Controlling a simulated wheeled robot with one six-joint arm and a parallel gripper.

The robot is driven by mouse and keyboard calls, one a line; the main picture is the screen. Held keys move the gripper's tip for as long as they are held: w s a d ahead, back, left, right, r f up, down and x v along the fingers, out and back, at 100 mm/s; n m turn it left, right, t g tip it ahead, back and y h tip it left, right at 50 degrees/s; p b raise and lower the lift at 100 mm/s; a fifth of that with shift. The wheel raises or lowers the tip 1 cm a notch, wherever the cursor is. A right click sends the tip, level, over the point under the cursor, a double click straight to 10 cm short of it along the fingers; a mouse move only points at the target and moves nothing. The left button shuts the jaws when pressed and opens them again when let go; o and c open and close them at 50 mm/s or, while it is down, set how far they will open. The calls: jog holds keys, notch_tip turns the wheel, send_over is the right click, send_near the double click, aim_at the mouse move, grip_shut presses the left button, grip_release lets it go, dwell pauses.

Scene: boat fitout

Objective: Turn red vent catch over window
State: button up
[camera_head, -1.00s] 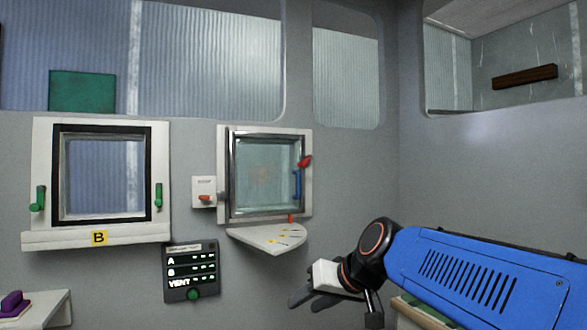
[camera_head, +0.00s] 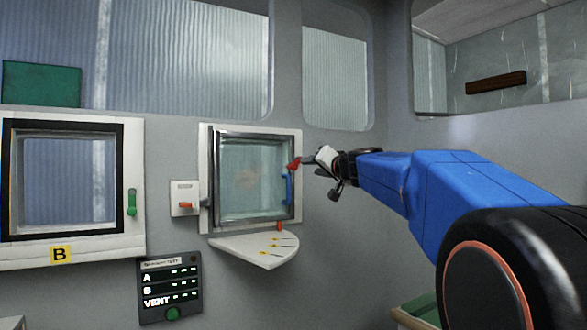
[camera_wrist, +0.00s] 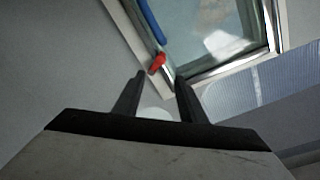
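The red vent catch (camera_head: 294,165) sits at the upper right edge of the small framed window (camera_head: 250,180), above a blue handle (camera_head: 288,188). My gripper (camera_head: 308,160) is just right of the catch in the head view, close to it. In the wrist view the red catch (camera_wrist: 157,64) shows just beyond the tips of my gripper (camera_wrist: 159,76), between their lines. The two fingers are apart with nothing between them. Whether a finger touches the catch cannot be told. The blue handle (camera_wrist: 151,20) also shows in the wrist view.
A white quarter-round shelf (camera_head: 255,250) with yellow marks juts out below the window. A small white switch box (camera_head: 184,198) with a red lever is left of it. Window B (camera_head: 64,180) and a dark indicator panel (camera_head: 170,288) are further left. The wall right of the window is bare.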

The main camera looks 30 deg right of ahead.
aim_at(296, 166)
jog(key=w, duration=1.4)
jog(key=shift+w+d, duration=0.3)
jog(key=shift+d, duration=0.05)
